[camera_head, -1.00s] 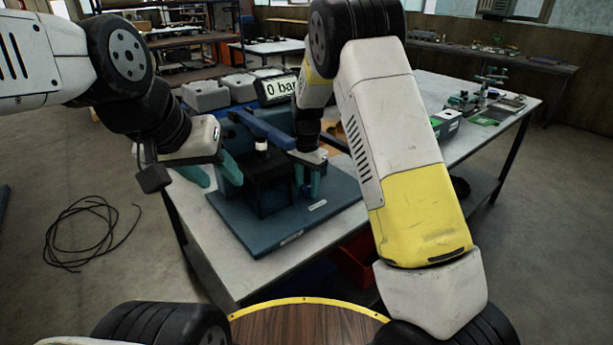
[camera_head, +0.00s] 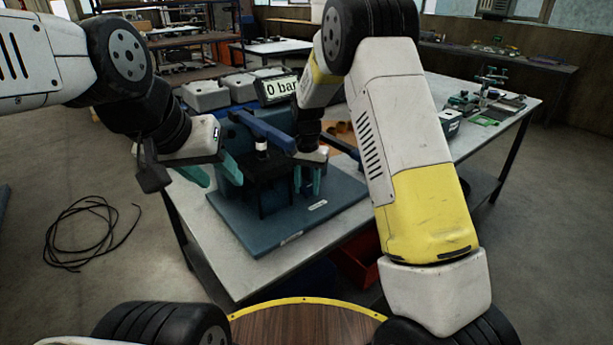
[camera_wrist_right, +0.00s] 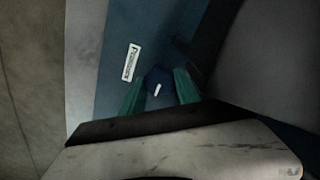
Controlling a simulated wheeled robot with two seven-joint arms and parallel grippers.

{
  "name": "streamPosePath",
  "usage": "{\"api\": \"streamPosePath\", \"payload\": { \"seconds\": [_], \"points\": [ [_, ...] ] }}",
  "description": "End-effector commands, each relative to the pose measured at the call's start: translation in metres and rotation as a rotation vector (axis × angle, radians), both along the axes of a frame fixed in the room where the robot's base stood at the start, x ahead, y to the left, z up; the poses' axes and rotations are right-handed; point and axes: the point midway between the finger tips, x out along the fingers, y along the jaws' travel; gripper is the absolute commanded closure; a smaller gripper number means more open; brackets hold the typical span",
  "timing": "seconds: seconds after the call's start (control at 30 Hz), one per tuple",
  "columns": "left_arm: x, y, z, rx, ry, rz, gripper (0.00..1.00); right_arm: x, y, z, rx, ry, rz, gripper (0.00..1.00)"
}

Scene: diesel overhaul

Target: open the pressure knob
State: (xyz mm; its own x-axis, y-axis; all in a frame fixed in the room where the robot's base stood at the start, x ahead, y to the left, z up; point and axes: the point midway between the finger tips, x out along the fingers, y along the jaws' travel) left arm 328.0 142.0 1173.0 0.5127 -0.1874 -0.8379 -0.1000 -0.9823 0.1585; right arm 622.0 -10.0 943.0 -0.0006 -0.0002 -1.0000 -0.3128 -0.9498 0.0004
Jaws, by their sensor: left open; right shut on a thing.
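The pressure knob (camera_wrist_right: 157,83) is a small dark blue knob with a white pointer line, seen in the right wrist view beside a white label (camera_wrist_right: 131,62). My right gripper (camera_wrist_right: 160,93) has its teal fingers shut on the knob, one on each side. In the head view my right gripper (camera_head: 308,180) points down at the blue test stand (camera_head: 262,230), and the knob is hidden there. My left gripper (camera_head: 212,172) is open and empty at the left of the stand.
The stand sits on a grey-white table (camera_head: 215,249). Grey blocks (camera_head: 206,95) are behind it. A red bin (camera_head: 357,262) is under the table. A black cable (camera_head: 80,233) lies on the floor at left.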

Motion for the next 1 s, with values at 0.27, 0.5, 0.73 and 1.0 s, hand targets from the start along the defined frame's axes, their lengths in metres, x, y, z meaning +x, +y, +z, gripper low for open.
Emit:
{"api": "streamPosePath", "payload": {
  "seconds": [0.27,0.5,0.73,1.0],
  "points": [
    [0.000,0.000,0.000,0.000,0.000,0.000,0.55,0.001,0.000,0.001,0.001,-0.003,-0.001,0.41],
    [0.000,0.000,0.000,0.000,0.000,0.000,0.55,0.001,0.000,0.000,0.001,-0.001,-0.001,0.41],
    [0.000,0.000,0.000,0.000,0.000,0.000,0.55,0.001,0.000,0.019,0.002,-0.005,-0.001,0.41],
    [0.000,0.000,0.000,0.000,0.000,0.000,0.55,0.001,0.000,0.064,0.002,-0.005,-0.001,0.41]
  ]
}}
